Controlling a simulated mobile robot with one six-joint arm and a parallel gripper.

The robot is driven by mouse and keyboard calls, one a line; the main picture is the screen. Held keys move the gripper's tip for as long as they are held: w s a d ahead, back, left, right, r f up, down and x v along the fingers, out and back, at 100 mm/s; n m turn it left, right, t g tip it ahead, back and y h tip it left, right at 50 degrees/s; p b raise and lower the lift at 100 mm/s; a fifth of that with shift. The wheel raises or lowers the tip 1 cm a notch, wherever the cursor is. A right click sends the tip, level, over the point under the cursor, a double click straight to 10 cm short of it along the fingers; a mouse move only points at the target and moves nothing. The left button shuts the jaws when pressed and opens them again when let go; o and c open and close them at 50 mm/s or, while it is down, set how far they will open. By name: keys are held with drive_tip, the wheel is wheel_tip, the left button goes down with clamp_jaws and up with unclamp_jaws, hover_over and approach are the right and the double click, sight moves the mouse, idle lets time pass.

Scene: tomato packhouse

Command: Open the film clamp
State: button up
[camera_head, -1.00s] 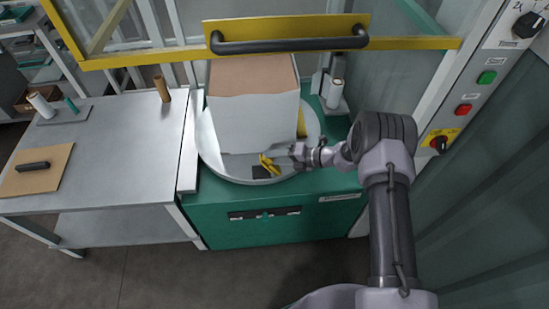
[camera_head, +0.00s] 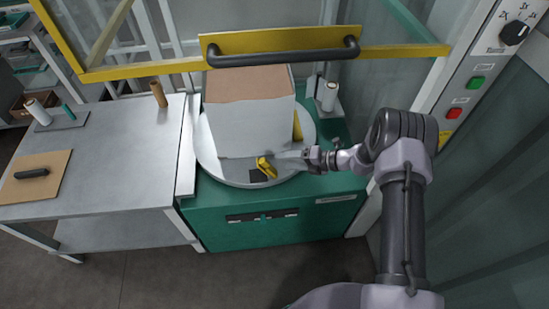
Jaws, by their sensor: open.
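The yellow film clamp (camera_head: 265,167) sits near the front of the round turntable (camera_head: 232,177), next to a small dark patch. My gripper (camera_head: 282,162) reaches in from the right, with its tips at the clamp. The jaws are open; at this size I cannot tell whether they touch the clamp or stand around it. A white-wrapped box load (camera_head: 240,130) with a brown top stands on the turntable just behind the clamp.
A yellow-framed guard with a black handle (camera_head: 284,52) hangs above the load. A film roll (camera_head: 328,97) stands at the right. A metal table (camera_head: 110,150) is at left. A control panel (camera_head: 490,75) stands at right.

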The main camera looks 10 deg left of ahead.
drive_tip(key=p+v, duration=0.2)
drive_tip(key=v, duration=0.9)
